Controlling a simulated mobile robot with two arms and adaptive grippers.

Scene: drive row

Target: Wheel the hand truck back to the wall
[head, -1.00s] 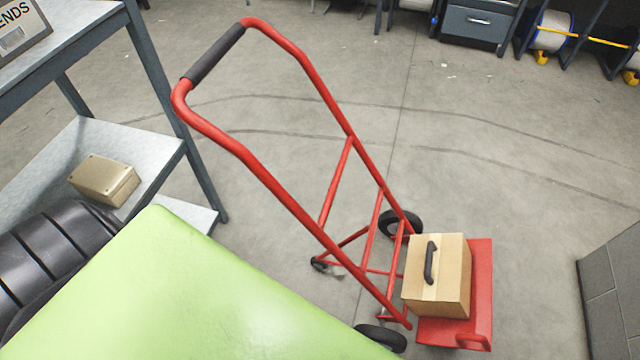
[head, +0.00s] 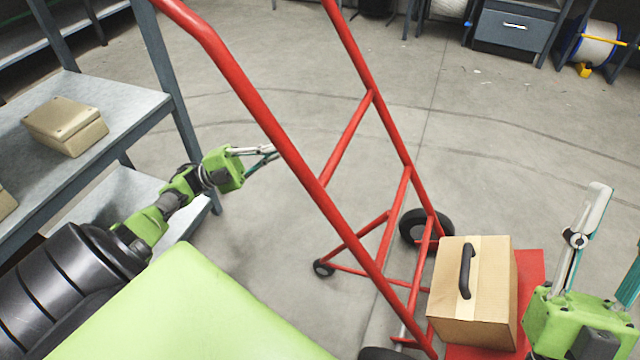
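The red hand truck (head: 248,93) stands tilted before me in the head view, its handle top cut off by the upper edge. A cardboard box (head: 492,292) with a black handle sits on its red toe plate (head: 530,290). My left gripper (head: 277,153) is just left of the truck's near rail, its fingers apart; whether it touches the rail I cannot tell. My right gripper (head: 622,235) is at the right edge, right of the box, fingers upward and apart, with nothing between them.
A grey metal shelf unit (head: 140,92) with a tan box (head: 65,126) stands close on the left. A blue-grey drawer cabinet (head: 512,30) and a cable reel (head: 598,45) stand at the back right. The concrete floor beyond the truck is clear.

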